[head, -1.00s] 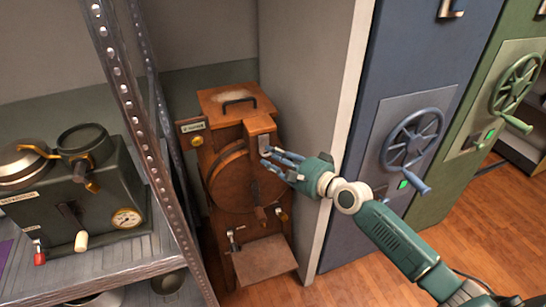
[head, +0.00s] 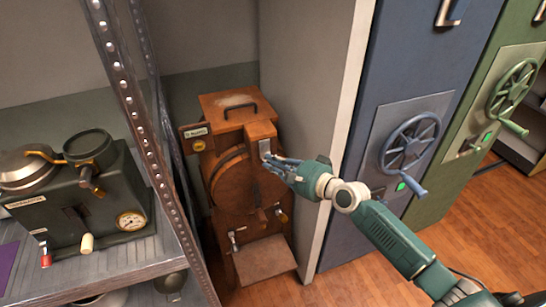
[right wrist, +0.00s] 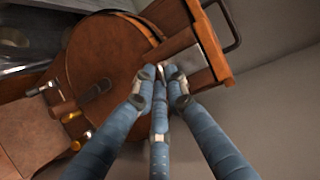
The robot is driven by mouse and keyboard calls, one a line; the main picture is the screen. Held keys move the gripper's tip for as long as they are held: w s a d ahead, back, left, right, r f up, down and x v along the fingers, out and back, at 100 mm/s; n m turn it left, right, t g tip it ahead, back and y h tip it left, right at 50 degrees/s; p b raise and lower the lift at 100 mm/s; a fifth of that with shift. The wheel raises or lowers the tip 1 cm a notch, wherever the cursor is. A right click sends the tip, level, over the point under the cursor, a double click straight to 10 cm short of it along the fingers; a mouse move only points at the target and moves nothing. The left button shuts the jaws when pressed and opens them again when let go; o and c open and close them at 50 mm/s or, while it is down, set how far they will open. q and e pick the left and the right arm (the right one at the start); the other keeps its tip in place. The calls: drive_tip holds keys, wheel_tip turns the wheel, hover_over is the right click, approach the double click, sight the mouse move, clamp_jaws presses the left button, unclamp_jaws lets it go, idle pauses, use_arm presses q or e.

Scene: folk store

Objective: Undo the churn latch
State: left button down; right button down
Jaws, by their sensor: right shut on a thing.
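The churn (head: 235,185) is a brown wooden box with a round drum face, standing in the corner behind the shelf post. Its latch (head: 264,147) is a small grey metal plate on the upper right of its front. My right gripper (head: 268,162) is at this latch with its fingers closed together. In the right wrist view the blue fingertips (right wrist: 164,80) meet at the lower end of the metal latch plate (right wrist: 180,60), and they hide the part they grip. My left gripper does not show.
A metal shelf post (head: 140,110) stands left of the churn, with a dark green machine (head: 80,205) on the shelf. A pale wall panel (head: 310,110) is close on the right. Blue and green cabinets with handwheels (head: 412,145) stand further right.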

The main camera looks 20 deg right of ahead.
wheel_tip(320, 180, up, 8)
drive_tip(key=m+g+h+p, duration=0.1)
drive_tip(key=m+g+p, duration=0.2)
drive_tip(key=g+p, duration=1)
drive_tip(key=shift+s+r+h, duration=0.15)
drive_tip(key=shift+r+h, duration=0.1)
drive_tip(key=shift+h, duration=0.15)
drive_tip(key=shift+d+r, duration=0.1)
drive_tip(key=shift+r, duration=0.05)
drive_tip(key=c, duration=1.9)
unclamp_jaws()
wheel_tip(320, 180, up, 10)
